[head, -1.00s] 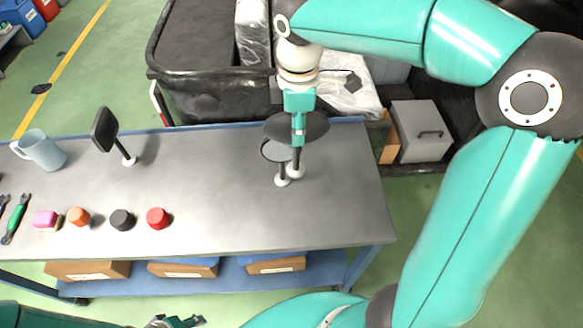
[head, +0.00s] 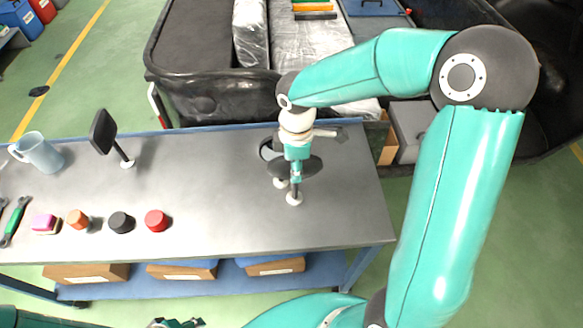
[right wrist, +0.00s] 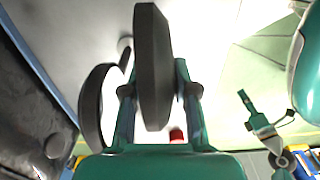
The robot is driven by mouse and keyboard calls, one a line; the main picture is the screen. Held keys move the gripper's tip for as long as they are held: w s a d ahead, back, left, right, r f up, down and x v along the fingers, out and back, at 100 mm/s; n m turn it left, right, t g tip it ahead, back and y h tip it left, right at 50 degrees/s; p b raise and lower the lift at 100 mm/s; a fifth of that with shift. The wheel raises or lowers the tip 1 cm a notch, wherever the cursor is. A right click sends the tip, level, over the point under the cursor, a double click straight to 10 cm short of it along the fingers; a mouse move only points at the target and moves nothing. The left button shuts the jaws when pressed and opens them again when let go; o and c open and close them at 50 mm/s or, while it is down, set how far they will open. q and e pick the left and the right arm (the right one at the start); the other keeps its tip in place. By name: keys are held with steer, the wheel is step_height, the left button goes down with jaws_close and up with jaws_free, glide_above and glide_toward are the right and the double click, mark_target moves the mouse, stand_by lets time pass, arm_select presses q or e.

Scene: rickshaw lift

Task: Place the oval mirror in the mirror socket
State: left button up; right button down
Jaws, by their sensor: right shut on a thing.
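My right gripper (head: 297,160) is shut on a dark oval mirror (head: 310,168) over the right end of the table. The mirror's short stem ends in a white ball foot (head: 294,199). I cannot tell whether that foot touches the tabletop. In the right wrist view the held mirror (right wrist: 153,65) is seen nearly edge-on between the fingers. A rounder mirror (head: 267,149) stands close behind it, partly hidden; it also shows in the right wrist view (right wrist: 95,105). My left gripper (head: 175,323) shows only in part at the bottom edge. I cannot make out the mirror socket.
The grey table (head: 225,190) is clear in its middle. A rectangular mirror (head: 103,132), a mug (head: 38,152), a red knob (head: 156,220), a black knob (head: 121,222), an orange piece and tools lie to the left. A black-edged vehicle body (head: 210,88) stands behind the table.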

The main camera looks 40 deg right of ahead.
steer(key=shift+f, duration=0.1)
steer(key=c, duration=0.9)
jaws_free()
